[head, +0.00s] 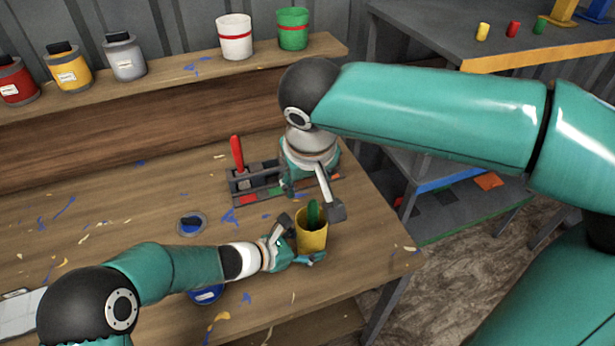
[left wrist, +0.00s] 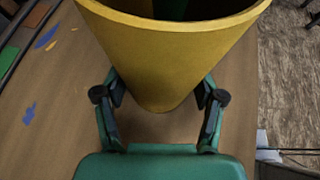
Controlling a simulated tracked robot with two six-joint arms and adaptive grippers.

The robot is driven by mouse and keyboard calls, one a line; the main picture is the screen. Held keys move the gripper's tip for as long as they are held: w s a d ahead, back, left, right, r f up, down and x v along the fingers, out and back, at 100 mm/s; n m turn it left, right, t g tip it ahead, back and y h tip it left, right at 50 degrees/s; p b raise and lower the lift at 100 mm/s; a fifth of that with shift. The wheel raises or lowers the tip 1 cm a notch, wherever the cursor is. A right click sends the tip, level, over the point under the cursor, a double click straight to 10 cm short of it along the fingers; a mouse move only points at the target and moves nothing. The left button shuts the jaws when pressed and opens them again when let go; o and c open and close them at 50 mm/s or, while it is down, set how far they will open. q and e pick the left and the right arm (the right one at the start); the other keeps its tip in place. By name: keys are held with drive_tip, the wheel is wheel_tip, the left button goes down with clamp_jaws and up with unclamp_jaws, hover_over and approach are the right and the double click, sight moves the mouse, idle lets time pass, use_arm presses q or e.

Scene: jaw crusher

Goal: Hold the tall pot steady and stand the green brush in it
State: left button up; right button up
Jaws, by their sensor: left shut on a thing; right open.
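The tall yellow pot (head: 312,238) stands on the wooden workbench near its right end. My left gripper (head: 300,242) is shut on the pot, with one finger on each side. The left wrist view shows the pot (left wrist: 165,55) large between the fingers of this gripper (left wrist: 160,98). The green brush (head: 313,212) is in the pot, its top showing above the rim; its lower part is hidden. In the left wrist view a strip of green shows inside the pot's mouth. My right gripper (head: 320,195) is open just above and behind the pot, with one finger clearly visible beside the brush.
A blue lid or tin (head: 205,295) lies near my left forearm. Paint cans line the back shelf (head: 180,68). The bench's right edge is close to the pot.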

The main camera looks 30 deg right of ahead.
idle(0.4)
use_arm(q)
drive_tip(key=o, duration=0.9)
